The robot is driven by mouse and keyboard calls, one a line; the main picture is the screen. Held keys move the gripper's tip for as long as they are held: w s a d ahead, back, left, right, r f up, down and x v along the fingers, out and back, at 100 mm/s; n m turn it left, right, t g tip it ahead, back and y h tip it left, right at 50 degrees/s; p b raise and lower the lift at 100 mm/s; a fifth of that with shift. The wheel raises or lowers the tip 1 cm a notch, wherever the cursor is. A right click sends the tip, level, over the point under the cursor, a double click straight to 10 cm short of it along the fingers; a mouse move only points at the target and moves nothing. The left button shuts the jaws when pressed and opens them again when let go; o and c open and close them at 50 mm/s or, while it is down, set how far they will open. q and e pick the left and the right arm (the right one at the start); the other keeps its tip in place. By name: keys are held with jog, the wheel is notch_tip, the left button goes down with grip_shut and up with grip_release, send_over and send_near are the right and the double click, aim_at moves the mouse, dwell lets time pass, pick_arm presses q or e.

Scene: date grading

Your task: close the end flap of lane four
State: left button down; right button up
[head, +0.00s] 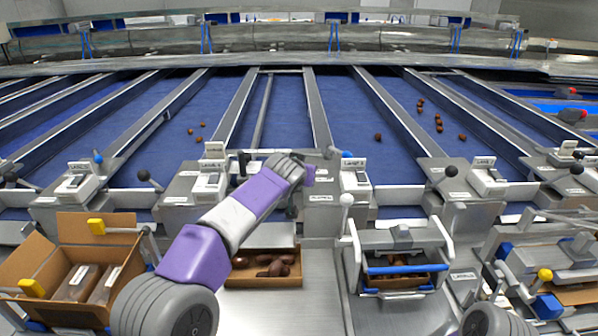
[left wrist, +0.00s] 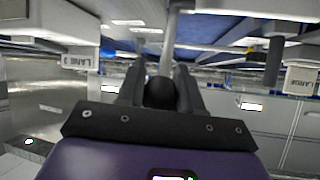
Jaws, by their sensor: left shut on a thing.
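My left gripper (head: 300,165) reaches up from the lower left to the front end of a middle lane (head: 285,105). In the left wrist view its two dark fingers (left wrist: 159,82) are closed around a black ball knob (left wrist: 160,95). A grey rod (left wrist: 166,45) runs away from the knob. In the head view the fingers hide this knob, and the flap's own position is hard to make out behind the gripper. Small label blocks stand on either side, one left (head: 213,150) and one right (head: 354,165); I cannot read their numbers surely. My right gripper is not in view.
A lever with a blue knob (head: 346,154) is close right of my gripper. Other black-knobbed levers (head: 143,175) line the lane ends. Below are a cardboard box (head: 85,230), a tray of dates (head: 285,281) and a blue-barred frame (head: 400,268). Dates (head: 378,137) lie on neighbouring lanes.

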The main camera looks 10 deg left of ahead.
pick_arm(q)
jog(key=shift+d+r, duration=0.15)
jog(key=shift+r, duration=0.05)
jog(key=c, duration=0.8)
grip_release()
jog(key=shift+s, duration=0.15)
jog(key=shift+o, duration=0.2)
jog(key=v, duration=0.7)
jog(key=shift+s, duration=0.2)
jog(key=shift+r, duration=0.1)
